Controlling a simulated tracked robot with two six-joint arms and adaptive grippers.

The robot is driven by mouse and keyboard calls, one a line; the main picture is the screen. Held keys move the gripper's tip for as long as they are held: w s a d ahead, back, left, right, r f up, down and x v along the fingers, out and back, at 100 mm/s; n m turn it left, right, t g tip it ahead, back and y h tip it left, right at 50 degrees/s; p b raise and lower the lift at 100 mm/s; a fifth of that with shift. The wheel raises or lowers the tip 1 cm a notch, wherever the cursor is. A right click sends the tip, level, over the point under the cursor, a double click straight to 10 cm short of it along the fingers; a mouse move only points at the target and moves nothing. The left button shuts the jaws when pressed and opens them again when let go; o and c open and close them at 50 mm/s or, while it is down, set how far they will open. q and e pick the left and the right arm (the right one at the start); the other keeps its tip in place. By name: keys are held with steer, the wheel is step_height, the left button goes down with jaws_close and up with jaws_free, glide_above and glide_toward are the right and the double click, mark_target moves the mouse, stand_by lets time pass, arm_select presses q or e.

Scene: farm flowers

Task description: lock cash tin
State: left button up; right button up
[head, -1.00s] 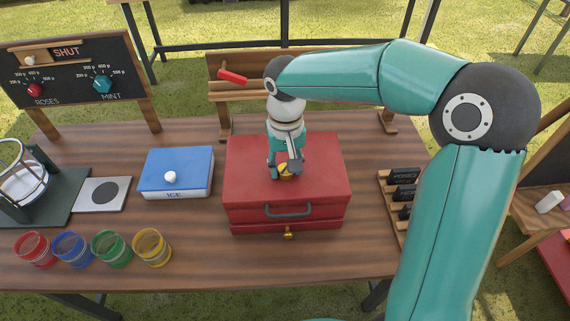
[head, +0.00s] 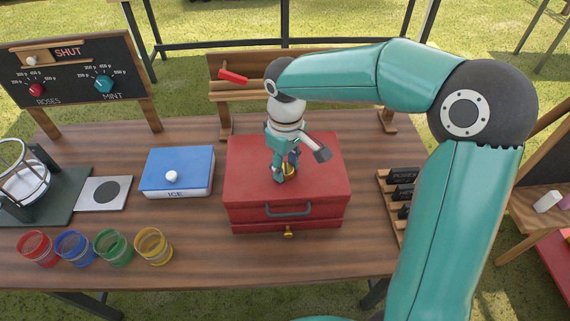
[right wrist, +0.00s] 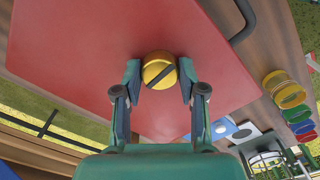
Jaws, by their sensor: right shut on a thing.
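The red cash tin (head: 245,182) stands on the wooden table with its lid down and its grey handle (head: 288,209) at the front. A round yellow knob (right wrist: 153,64) with a dark bar across it sits on top of the lid. My right gripper (head: 290,170) points down at the lid and is shut on this knob. In the right wrist view its two fingers (right wrist: 158,72) stand on either side of the knob. In the head view the fingers partly hide the knob. A small brass piece (head: 288,232) shows at the tin's lower front. My left gripper is out of view.
A blue-lidded ice box (head: 178,168) stands left of the tin. Several coloured jars, one yellow (head: 153,246), stand at the front left. A rack of dark labels (head: 403,192) is at the right. A wooden stand with a red-handled lever (head: 233,77) is behind.

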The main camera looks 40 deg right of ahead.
mark_target(285, 168)
stand_by(0.4)
steer(key=o, duration=1.1)
steer(key=shift+o, duration=0.2)
step_height(285, 168, up, 12)
steer(key=shift+f, duration=0.1)
